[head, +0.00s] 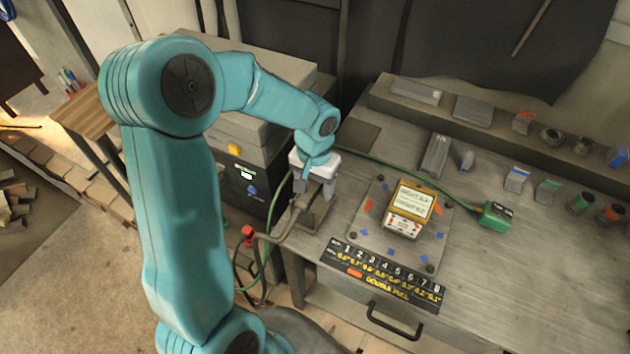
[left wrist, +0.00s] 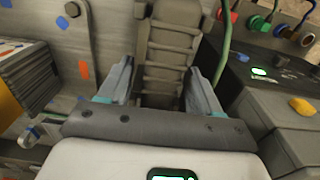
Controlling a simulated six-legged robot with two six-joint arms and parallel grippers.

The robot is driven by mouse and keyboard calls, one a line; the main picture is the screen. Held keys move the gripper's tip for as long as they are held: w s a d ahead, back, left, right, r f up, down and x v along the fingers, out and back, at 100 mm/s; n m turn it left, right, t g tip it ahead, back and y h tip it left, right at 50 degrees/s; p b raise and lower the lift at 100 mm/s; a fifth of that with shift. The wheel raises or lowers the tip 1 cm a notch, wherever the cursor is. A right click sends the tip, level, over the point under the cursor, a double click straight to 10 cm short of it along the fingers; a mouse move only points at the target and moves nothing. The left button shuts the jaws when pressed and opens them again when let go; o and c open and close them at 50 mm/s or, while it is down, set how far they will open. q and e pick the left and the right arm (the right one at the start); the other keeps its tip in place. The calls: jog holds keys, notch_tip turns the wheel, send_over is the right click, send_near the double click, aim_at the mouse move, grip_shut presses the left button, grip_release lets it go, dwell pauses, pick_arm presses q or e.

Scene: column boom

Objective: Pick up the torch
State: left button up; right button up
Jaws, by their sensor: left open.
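The torch (head: 279,232) appears to be the brown-grey curved piece by the bench's left edge, with a red part at its lower-left end. My left gripper (head: 314,190) is above its upper end, fingers pointing down. In the left wrist view, my left gripper (left wrist: 160,88) is open, with a grey-brown ribbed piece (left wrist: 165,70) between its fingers. This looks like the torch's handle, with a gap at each finger. The gripper hides part of the torch in the head view. My right gripper is not in view.
A grey machine (head: 262,175) with a yellow switch stands left of the bench. A metal plate (head: 362,240) with a yellow box (head: 413,202) lies right of my gripper. A green cable (head: 400,172) crosses the bench to a green clamp (head: 496,215). The bench's front right is clear.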

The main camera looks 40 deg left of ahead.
pick_arm(q)
jog(key=shift+w+f, duration=0.1)
jog(key=shift+f, duration=0.85)
jog(key=shift+s+d, duration=0.1)
jog(key=shift+s, duration=0.1)
jog(key=shift+w, duration=0.15)
jog(key=c, duration=1)
jog(key=shift+c, duration=0.2)
jog(key=shift+r, duration=0.15)
